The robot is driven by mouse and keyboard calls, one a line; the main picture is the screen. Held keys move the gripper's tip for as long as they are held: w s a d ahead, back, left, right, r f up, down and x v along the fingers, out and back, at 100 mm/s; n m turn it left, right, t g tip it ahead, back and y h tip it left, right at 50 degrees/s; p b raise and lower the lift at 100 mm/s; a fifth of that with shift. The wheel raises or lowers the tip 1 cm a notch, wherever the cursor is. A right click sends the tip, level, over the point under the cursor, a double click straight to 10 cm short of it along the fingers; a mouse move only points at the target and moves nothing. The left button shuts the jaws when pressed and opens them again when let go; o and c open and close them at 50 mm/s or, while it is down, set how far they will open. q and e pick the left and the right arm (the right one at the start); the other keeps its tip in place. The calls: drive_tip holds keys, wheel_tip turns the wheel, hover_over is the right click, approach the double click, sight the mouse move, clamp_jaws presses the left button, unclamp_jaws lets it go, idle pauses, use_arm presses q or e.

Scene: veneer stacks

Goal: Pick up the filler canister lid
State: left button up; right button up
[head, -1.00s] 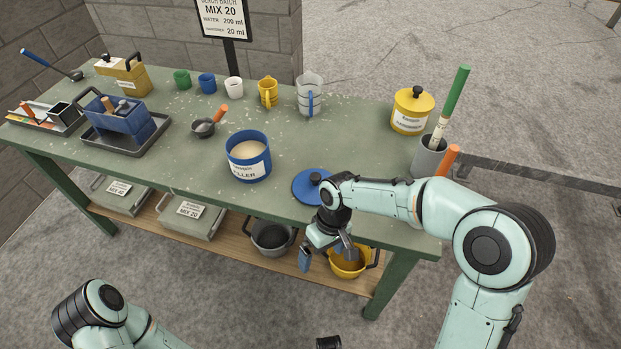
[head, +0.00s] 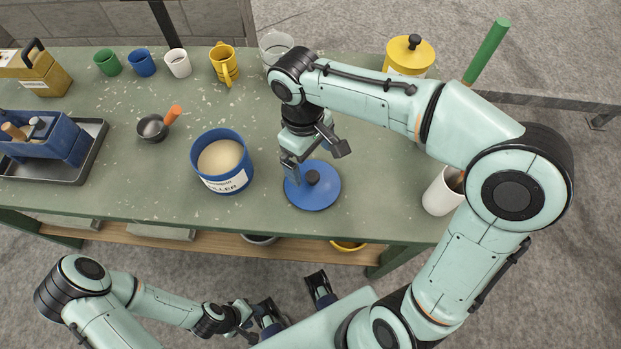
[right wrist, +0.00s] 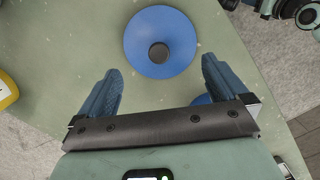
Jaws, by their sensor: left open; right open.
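The blue filler canister lid (head: 313,190), a round disc with a dark knob in its middle, lies on the green table. It shows whole in the right wrist view (right wrist: 160,25). My right gripper (head: 317,165) is open and empty above the lid's far edge. In the right wrist view its blue fingers (right wrist: 162,82) are spread apart, and the lid lies ahead of them with its knob roughly centred. The blue filler canister (head: 222,165) stands uncovered to the left, with pale filler inside. My left gripper (head: 294,293) is open and empty in front of the table.
A yellow lidded canister (head: 408,57) stands at the back right. Cups and a small pan (head: 152,128) stand to the left. The table's front edge is close to the lid.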

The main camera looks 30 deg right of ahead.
sight(312, 175)
wheel_tip(312, 175, down, 3)
drive_tip(key=shift+s+d, duration=0.1)
drive_tip(key=shift+s, duration=0.05)
drive_tip(key=shift+d+f+b, duration=0.1)
drive_tip(key=shift+f+b, duration=0.45)
drive_tip(key=shift+f, duration=2.4)
drive_tip(key=c, duration=1.1)
